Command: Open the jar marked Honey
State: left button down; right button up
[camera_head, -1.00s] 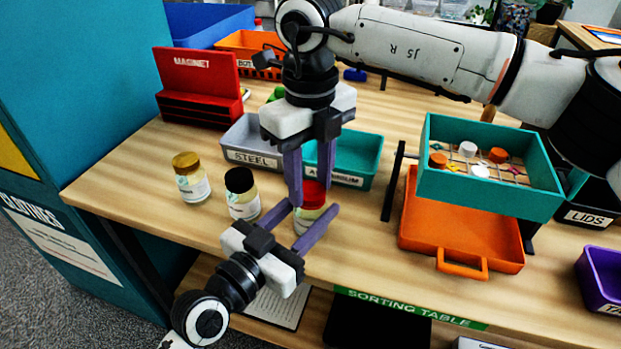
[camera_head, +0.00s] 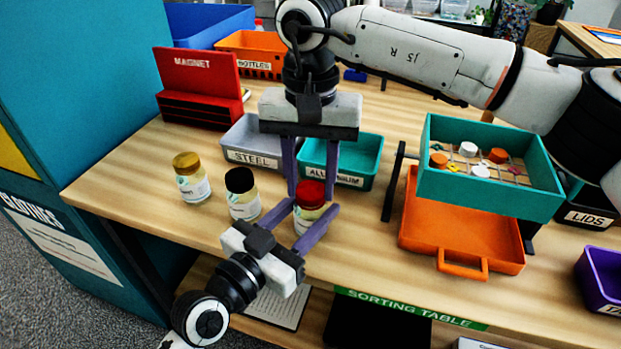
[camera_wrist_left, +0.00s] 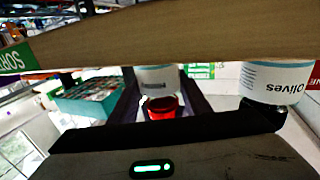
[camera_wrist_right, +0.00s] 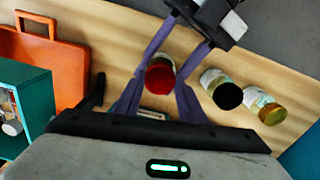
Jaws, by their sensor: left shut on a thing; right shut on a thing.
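A glass jar (camera_head: 304,222) with a red lid (camera_head: 311,190) stands upright near the table's front edge. My left gripper (camera_head: 314,208) is shut on its body from the front. My right gripper (camera_head: 312,196) points down from above, its fingers shut on the red lid, which shows from above in the right wrist view (camera_wrist_right: 160,78). The lid looks seated on the jar. The label of this jar (camera_wrist_left: 158,78) is too small to read. A black-lidded jar (camera_head: 243,205) and a gold-lidded jar (camera_head: 192,187) stand to its left. The left wrist view shows a jar labelled Olives (camera_wrist_left: 278,78).
Steel (camera_head: 233,155) and aluminium (camera_head: 371,152) bins stand behind the jars. An orange tray (camera_head: 430,235) and a raised teal box (camera_head: 470,196) are at right. A red magnet stand (camera_head: 197,75) is at back left. The table's left front is clear.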

aim_at(311, 190)
jog(key=n, duration=0.2)
jog(key=shift+n, duration=0.4)
jog(key=shift+r, duration=0.15)
jog(key=shift+r, duration=1)
jog(key=shift+r, duration=2)
pick_arm(q)
jog(key=c, duration=0.9)
grip_release()
jog(key=shift+s+a, duration=0.1)
